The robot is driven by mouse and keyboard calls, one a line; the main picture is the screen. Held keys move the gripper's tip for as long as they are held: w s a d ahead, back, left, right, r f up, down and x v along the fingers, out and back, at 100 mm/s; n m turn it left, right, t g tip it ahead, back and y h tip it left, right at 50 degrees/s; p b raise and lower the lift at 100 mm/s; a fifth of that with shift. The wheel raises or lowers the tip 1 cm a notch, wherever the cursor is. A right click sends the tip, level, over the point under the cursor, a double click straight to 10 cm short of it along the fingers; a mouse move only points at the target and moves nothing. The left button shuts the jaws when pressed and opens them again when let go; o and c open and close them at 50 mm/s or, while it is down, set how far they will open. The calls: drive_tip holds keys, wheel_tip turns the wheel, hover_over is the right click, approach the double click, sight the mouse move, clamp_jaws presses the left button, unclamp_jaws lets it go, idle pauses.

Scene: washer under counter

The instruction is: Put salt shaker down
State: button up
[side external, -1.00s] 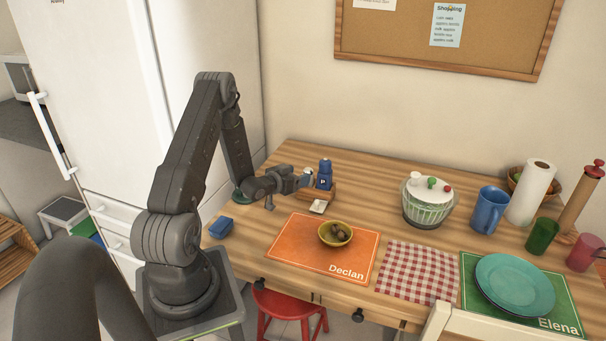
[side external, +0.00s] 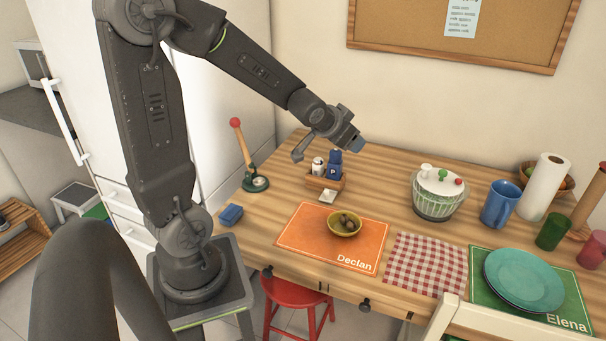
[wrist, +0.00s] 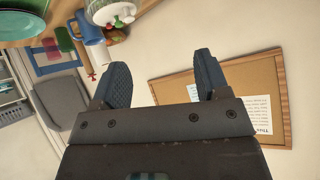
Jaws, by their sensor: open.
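The salt shaker (side external: 318,166) is a small white shaker with a dark top. It stands upright in a small wooden caddy (side external: 313,184) beside a blue pepper shaker marked P (side external: 335,165). My gripper (side external: 356,146) is raised above and a little to the right of the caddy, apart from both shakers. In the wrist view, the two dark fingers of my gripper (wrist: 160,82) are spread wide with nothing between them. The shakers do not show in the wrist view.
A green-based lever press with a red knob (side external: 255,182) stands left of the caddy. A blue sponge (side external: 231,215) lies at the table's left edge. A yellow bowl (side external: 344,228) sits on Declan's orange placemat (side external: 305,240). A salad spinner (side external: 436,200) stands to the right.

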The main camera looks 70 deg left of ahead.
drive_tip(key=s+d+r+m+g+h, duration=0.1)
drive_tip(key=s+d+r+h, duration=0.1)
drive_tip(key=s+d, duration=0.7)
drive_tip(key=s+d+r+m+g+h, duration=0.1)
drive_tip(key=s+d+r+g+h, duration=0.1)
drive_tip(key=s+d, duration=0.7)
drive_tip(key=shift+d+r+g, duration=0.2)
drive_tip(key=shift+r+g, duration=0.1)
drive_tip(key=shift+r, duration=0.4)
drive_tip(key=shift+o, duration=0.5)
drive_tip(key=shift+s, duration=0.1)
